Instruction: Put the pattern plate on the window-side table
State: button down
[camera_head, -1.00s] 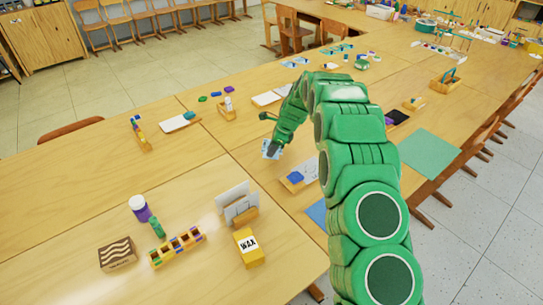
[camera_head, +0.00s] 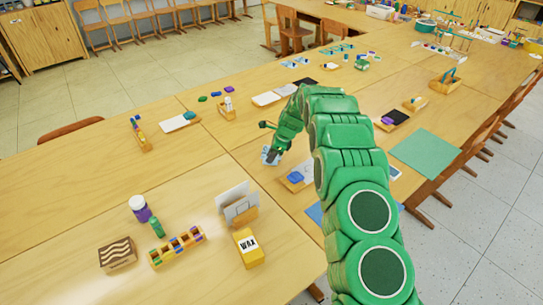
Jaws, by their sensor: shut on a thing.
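My gripper (camera_head: 272,150) is at the end of my green arm, low over the long wooden table (camera_head: 330,80). It is shut on a small flat pale blue-and-white piece (camera_head: 270,157), which looks like the pattern plate. My gripper partly hides the piece, and I cannot tell whether it touches the tabletop. Similar blue-and-white pieces (camera_head: 296,62) lie farther back on the tables. I cannot tell from this view which table is on the window side.
Near left are a wax box (camera_head: 248,248), a card holder (camera_head: 238,205), a striped block (camera_head: 117,254), a bottle (camera_head: 139,208) and a colored rack (camera_head: 177,247). A tray with a blue item (camera_head: 296,177) lies beside my arm.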

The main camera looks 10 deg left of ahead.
jog(key=c, duration=1)
grip_release()
jog(key=shift+f, duration=0.1)
jog(key=v, duration=1.2)
jog(key=s+d+r+n, duration=0.3)
jog(key=s+r, duration=0.3)
jog(key=s+d+r+n, duration=0.2)
jog(key=s+d+r, duration=0.1)
jog(key=s+r, duration=0.4)
jog(key=s+d+r+n+h, duration=0.1)
jog(key=s+d+r+n, duration=0.2)
jog(key=s, duration=0.6)
jog(key=s+d+r+n+g+h, duration=0.1)
jog(key=s+d+r+n, duration=0.25)
jog(key=s, duration=0.65)
jog(key=s+d+r+n+h, duration=0.15)
jog(key=s+d, duration=0.25)
jog(key=s, duration=0.5)
jog(key=s+d+n, duration=0.2)
jog(key=s, duration=0.7)
jog(key=s+d+n, duration=0.3)
jog(key=s, duration=0.6)
jog(key=shift+f+g+h, duration=0.4)
jog(key=shift+h, duration=0.05)
jog(key=shift+d, duration=0.1)
